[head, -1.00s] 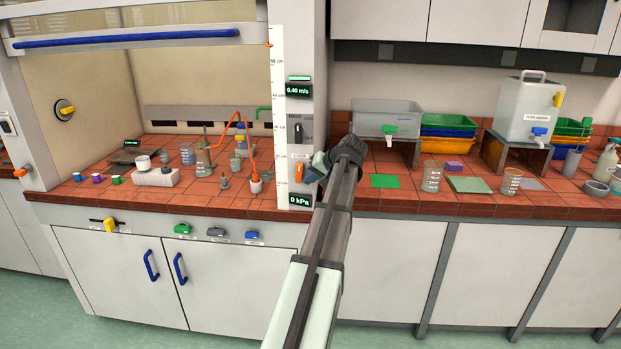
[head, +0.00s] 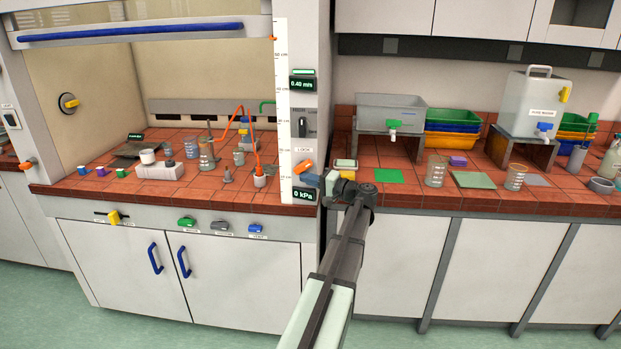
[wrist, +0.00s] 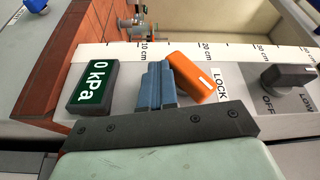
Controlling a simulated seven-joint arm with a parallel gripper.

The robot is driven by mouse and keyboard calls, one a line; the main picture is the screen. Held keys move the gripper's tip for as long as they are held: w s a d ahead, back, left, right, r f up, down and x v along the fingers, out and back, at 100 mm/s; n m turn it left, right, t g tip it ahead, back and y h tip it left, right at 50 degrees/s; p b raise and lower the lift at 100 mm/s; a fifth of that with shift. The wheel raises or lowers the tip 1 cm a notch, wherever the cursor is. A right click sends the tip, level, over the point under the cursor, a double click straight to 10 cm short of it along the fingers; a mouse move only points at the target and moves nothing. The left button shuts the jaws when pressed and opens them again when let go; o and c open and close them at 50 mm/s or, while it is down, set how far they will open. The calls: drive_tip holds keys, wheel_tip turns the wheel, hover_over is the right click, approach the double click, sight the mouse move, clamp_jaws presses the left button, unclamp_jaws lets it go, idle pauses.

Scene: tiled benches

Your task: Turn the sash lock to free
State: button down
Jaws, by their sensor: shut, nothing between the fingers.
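The orange sash lock lever (head: 305,167) is on the hood's right post, just under its "LOCK" label, and sits tilted in the head view. In the wrist view the lever (wrist: 191,78) lies slanted beside my fingers, its white mark towards the "LOCK" label. My gripper (wrist: 157,82) is shut and empty, its blue-grey fingers together right next to the lever's lower side; I cannot tell whether they touch it. In the head view my gripper (head: 325,182) is at the post, just below and right of the lever.
The "0 kPa" display (wrist: 94,84) is close on the other side of my fingers. A dark rotary knob (wrist: 287,76) sits beyond the "LOCK" label. The sash with its blue bar (head: 130,32) is raised. Glassware and an orange tube (head: 256,150) stand inside the hood.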

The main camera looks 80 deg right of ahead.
drive_tip(key=t, duration=0.1)
drive_tip(key=w+m+t+h, duration=0.1)
drive_tip(key=shift+f+t, duration=0.2)
drive_tip(key=shift+t, duration=0.1)
drive_tip(key=shift+w, duration=0.35)
idle(1.6)
